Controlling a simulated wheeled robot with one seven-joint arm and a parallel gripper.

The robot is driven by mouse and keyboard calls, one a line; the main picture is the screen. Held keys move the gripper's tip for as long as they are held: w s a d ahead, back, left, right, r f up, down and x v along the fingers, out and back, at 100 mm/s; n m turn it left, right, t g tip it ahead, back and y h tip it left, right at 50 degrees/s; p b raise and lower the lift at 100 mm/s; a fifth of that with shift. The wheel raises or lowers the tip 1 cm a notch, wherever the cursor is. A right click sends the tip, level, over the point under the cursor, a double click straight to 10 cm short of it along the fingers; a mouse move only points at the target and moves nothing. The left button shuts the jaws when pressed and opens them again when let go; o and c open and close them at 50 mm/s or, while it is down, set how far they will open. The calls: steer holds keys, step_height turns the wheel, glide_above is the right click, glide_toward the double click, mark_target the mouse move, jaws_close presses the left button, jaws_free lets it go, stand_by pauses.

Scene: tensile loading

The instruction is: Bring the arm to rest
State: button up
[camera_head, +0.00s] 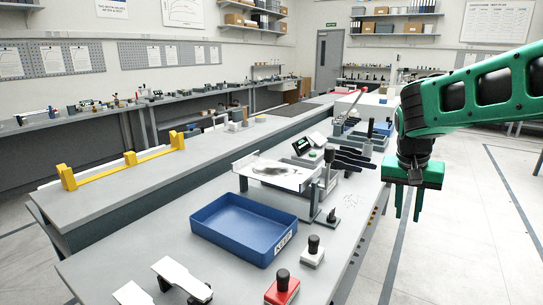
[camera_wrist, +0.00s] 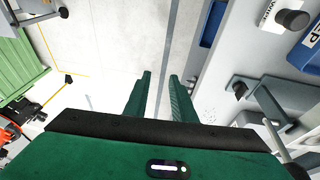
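My gripper (camera_head: 408,202) is green and hangs from my bent arm, fingers pointing down, at the right of the head view. It is just past the right edge of the grey workbench (camera_head: 226,272), in the air beside it. In the wrist view the two fingers of my gripper (camera_wrist: 161,85) stand apart with a gap between them. The pale floor (camera_wrist: 138,40) shows through that gap, and nothing is held.
A blue tray (camera_head: 245,228) sits on the bench. A red-based black knob (camera_head: 282,288), a white-based knob (camera_head: 313,252) and a testing device with a white plate (camera_head: 272,172) stand near it. Open floor (camera_head: 460,240) lies right of the bench. In the wrist view, green slatted furniture (camera_wrist: 20,65) shows left.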

steer(key=s+d+f+y, duration=0.1)
steer(key=s+f, duration=0.1)
steer(key=s, duration=0.7)
steer(key=s+d+f+g+y, duration=0.1)
steer(key=s+d+f, duration=0.1)
steer(key=s, duration=0.8)
steer(key=s+d+f, duration=0.2)
steer(key=s, duration=0.8)
steer(key=shift+s+g+y, duration=0.2)
steer(key=shift+g+y, duration=0.2)
steer(key=shift+w+f, duration=0.2)
steer(key=shift+w, duration=0.45)
